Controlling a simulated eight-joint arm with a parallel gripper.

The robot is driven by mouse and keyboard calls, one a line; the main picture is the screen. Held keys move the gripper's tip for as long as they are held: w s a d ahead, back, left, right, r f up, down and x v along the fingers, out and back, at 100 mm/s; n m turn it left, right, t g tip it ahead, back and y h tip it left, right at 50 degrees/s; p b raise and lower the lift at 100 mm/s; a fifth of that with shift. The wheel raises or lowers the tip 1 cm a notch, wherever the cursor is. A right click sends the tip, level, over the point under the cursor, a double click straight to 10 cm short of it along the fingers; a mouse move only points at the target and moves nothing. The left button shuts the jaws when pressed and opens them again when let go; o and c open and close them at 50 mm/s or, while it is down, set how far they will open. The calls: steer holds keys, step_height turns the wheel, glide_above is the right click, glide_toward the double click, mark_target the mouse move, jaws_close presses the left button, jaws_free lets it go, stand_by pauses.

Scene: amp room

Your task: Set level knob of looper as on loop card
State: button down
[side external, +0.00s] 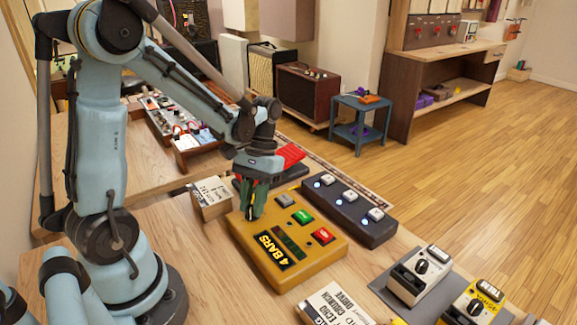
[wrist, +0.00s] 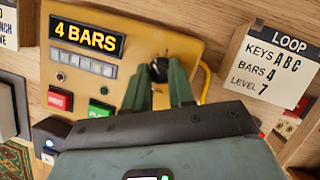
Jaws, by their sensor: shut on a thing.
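The looper is an orange-yellow box (side external: 290,262) on the wooden bench, with a display reading "4 BARS" (wrist: 86,36). My gripper (side external: 250,212) points down over the looper's far left corner. In the wrist view my gripper (wrist: 159,78) has its green fingers closed on either side of a small black knob (wrist: 159,67). The knob's pointer and scale cannot be read. The loop card (wrist: 280,65) stands beside the looper and reads keys A B C, bars 4, level 7. It also shows in the side view (side external: 211,190).
A dark pedal with several white switches and blue lights (side external: 348,208) lies right of the looper. A lettered card (side external: 335,304) and white (side external: 420,275) and yellow (side external: 474,305) pedals are at the front. A yellow cable (wrist: 205,78) runs by the knob.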

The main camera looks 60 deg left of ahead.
steer(key=m+y, duration=0.1)
steer(key=m, duration=0.3)
steer(key=shift+d+m+y, duration=0.15)
steer(key=shift+m+y, duration=0.25)
steer(key=m+y, duration=0.1)
steer(key=m, duration=0.1)
steer(key=m+y, duration=0.1)
steer(key=m, duration=0.2)
steer(key=shift+d, duration=0.15)
steer(key=m, duration=0.3)
steer(key=m+t+y, duration=0.1)
steer(key=m, duration=0.1)
steer(key=shift+d+m+y, duration=0.15)
steer(key=shift+m+y, duration=0.15)
steer(key=shift+m, duration=0.1)
steer(key=m+t+y, duration=0.1)
steer(key=m, duration=0.3)
steer(key=shift+s, duration=0.15)
steer(key=shift+m+t, duration=0.3)
steer(key=c, duration=1)
jaws_free()
steer(key=shift+o, duration=0.2)
steer(key=shift+r, duration=0.15)
